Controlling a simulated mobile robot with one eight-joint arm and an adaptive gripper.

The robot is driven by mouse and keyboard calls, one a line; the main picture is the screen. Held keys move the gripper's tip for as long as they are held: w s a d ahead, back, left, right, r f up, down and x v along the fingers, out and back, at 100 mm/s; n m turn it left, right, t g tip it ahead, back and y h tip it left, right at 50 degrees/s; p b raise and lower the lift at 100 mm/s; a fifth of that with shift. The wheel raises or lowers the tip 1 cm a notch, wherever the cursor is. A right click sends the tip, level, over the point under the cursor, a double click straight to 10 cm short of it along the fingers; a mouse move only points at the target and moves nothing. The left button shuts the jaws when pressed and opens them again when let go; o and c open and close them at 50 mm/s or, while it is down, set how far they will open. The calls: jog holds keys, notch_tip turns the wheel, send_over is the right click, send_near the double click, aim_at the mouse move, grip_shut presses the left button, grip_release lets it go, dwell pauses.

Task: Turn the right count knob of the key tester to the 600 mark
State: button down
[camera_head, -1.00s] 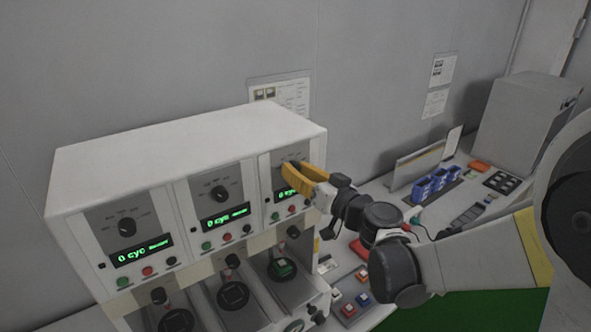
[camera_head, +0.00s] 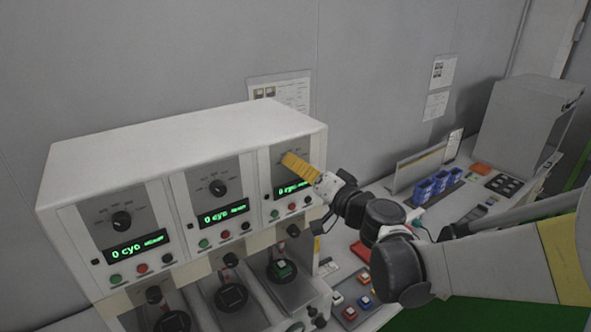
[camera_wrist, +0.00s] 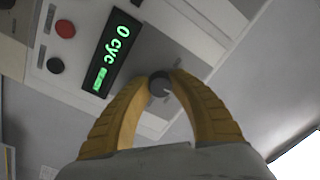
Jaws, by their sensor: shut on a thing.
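The key tester (camera_head: 180,140) is a white cabinet with three panels, each with a dark count knob and a green display. The right count knob shows in the wrist view (camera_wrist: 159,84) as a round dark knob between my yellow fingertips. My gripper (camera_head: 288,160) is shut on it at the right panel. In the head view my fingers hide this knob. The right display (camera_wrist: 116,50) reads "0 cyc". The scale marks around the right knob are too small and partly hidden to read. The middle knob (camera_head: 218,188) and left knob (camera_head: 121,221) stand free.
Below the right display are several small buttons, one red (camera_wrist: 65,29). To the right, the bench holds blue bins (camera_head: 436,184), loose coloured switches (camera_head: 350,302) and a grey box (camera_head: 525,125).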

jog(key=shift+m, duration=0.8)
jog(key=shift+b, duration=0.3)
jog(key=c, duration=1.1)
grip_release()
jog(key=v, duration=1.2)
jog(key=shift+f, duration=0.1)
